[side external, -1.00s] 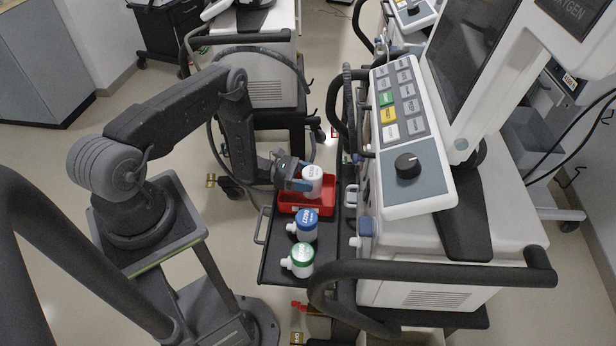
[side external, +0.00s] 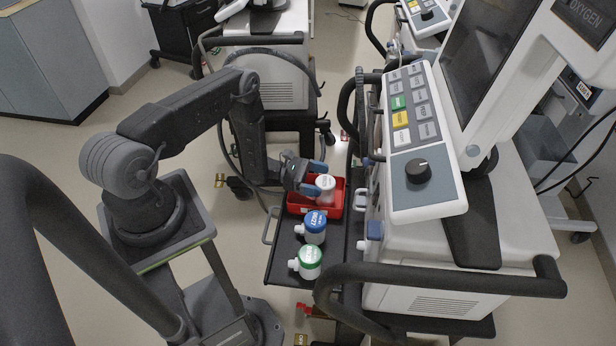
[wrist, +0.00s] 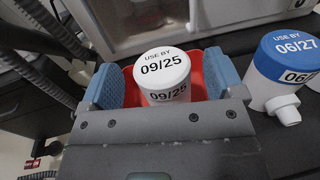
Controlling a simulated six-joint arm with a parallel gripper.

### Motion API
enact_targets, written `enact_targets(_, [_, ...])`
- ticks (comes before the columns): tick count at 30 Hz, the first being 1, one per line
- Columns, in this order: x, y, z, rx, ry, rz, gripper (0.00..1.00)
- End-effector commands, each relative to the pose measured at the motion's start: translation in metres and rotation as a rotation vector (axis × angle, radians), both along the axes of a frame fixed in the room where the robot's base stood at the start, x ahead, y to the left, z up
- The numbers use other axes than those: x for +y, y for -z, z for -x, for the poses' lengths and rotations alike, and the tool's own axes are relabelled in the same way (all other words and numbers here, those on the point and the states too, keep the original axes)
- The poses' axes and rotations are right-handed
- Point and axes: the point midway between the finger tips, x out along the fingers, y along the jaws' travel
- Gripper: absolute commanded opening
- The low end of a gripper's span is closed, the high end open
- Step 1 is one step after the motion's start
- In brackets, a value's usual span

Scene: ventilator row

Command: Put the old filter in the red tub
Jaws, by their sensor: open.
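The old filter (wrist: 165,75), with a white cap marked 09/25, sits inside the red tub (wrist: 205,88). In the side view the white filter (side external: 325,187) also shows in the red tub (side external: 330,212), which stands at the far end of the dark tray. My gripper (side external: 320,178) is at the tub. In the wrist view my gripper (wrist: 163,82) has its blue fingers apart, one on each side of the filter, with a gap on both sides. The filter's lower part is hidden by my gripper and the tub.
A blue-capped filter (side external: 314,226) marked 06/27 and a green-capped filter (side external: 307,262) stand on the dark tray (side external: 284,265), nearer than the tub. The ventilator (side external: 430,230) stands close on the right.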

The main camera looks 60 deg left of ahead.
Motion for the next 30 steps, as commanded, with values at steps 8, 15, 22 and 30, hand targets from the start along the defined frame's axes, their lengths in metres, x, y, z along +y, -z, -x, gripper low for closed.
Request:
enact_targets(8, [0.026, -0.003, 0.028, 0.023, -0.01, -0.004, 0.87])
enact_targets(15, [0.065, -0.006, 0.061, 0.019, -0.006, -0.003, 0.87])
enact_targets(22, [0.085, -0.008, 0.079, 0.018, 0.0, -0.003, 0.87])
enact_targets(30, [0.08, -0.061, 0.058, -0.027, 0.165, -0.122, 0.87])
